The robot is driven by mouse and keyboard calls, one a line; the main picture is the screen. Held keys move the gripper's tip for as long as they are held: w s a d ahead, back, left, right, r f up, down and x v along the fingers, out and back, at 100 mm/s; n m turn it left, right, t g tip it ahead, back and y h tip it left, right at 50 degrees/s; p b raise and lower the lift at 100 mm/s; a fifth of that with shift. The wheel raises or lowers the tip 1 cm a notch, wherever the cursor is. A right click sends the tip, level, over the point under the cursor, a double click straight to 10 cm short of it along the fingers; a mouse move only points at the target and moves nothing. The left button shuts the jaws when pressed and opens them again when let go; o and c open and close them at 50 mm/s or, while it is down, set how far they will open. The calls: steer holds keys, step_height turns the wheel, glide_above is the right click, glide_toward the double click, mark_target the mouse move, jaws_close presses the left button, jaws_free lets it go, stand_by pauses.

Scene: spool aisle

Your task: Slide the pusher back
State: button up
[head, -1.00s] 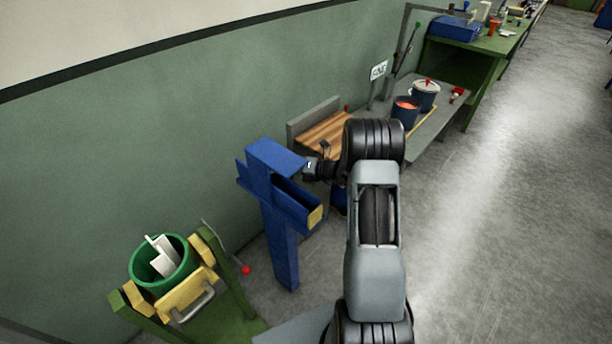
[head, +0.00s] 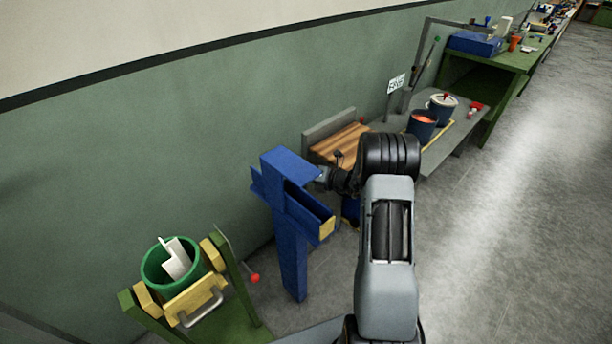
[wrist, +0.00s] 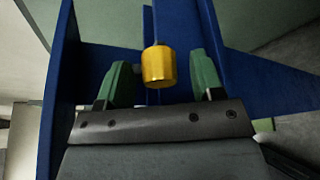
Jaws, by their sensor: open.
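A blue stand (head: 290,240) with a blue trough (head: 308,205) on its upper part is left of my arm in the head view. The trough has a yellow end (head: 327,228). In the wrist view, a yellow cylindrical knob (wrist: 158,66) stands out from the blue structure (wrist: 190,30); it looks like the pusher's handle. My gripper (wrist: 161,78) is open, with one green finger on each side of the knob and a visible gap on both sides. In the head view, my gripper (head: 325,178) is at the stand's right side, dark and small; its fingers are hard to make out there.
A green bucket (head: 148,270) on a green and yellow stand is at lower left. Behind my arm are a wooden-topped block (head: 340,142) and a grey bench (head: 455,130) with dark pots. A green wall stands behind. The floor at right is clear.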

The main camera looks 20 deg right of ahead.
steer(key=v, duration=1.3)
steer(key=shift+s+d+b, duration=0.2)
steer(key=shift+b, duration=0.25)
steer(key=shift+r, duration=0.1)
